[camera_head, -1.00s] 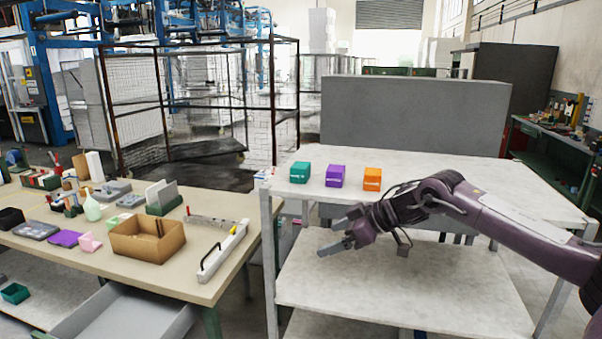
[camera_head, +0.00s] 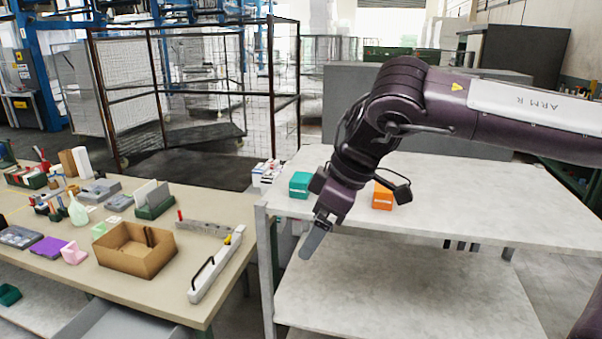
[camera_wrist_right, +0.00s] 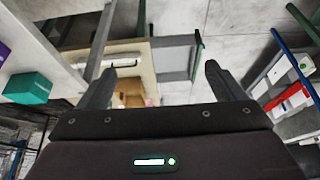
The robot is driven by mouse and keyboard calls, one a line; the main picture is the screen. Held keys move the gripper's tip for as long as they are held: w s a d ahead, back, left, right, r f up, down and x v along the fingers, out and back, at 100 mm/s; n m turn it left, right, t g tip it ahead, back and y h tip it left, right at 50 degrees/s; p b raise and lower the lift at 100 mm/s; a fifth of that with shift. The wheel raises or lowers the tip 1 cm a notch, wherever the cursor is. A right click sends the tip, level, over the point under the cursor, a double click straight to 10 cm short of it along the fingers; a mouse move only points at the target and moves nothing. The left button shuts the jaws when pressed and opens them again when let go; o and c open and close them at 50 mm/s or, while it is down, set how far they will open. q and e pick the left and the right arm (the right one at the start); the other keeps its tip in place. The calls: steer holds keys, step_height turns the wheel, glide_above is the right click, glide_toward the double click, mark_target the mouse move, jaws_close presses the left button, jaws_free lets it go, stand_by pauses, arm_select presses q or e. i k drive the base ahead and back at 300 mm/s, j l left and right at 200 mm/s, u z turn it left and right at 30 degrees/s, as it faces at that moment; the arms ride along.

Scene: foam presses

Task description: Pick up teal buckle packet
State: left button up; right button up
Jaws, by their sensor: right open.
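My right gripper (camera_head: 314,240) hangs in front of the shelf's front edge, to the right of the teal packet and nearer to me, pointing down. Its two fingers (camera_wrist_right: 158,72) are apart with nothing between them. It is clear of the packet. My left gripper is not in view.
An orange packet (camera_head: 382,197) stands right of my wrist on the shelf. A purple packet (camera_wrist_right: 4,54) shows in the wrist view but is hidden in the head view. A workbench (camera_head: 225,215) with an open cardboard box (camera_head: 135,260) stands on the left. A grey panel stands behind.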

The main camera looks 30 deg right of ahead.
mark_target(298, 184)
steer(key=i+l, duration=0.85)
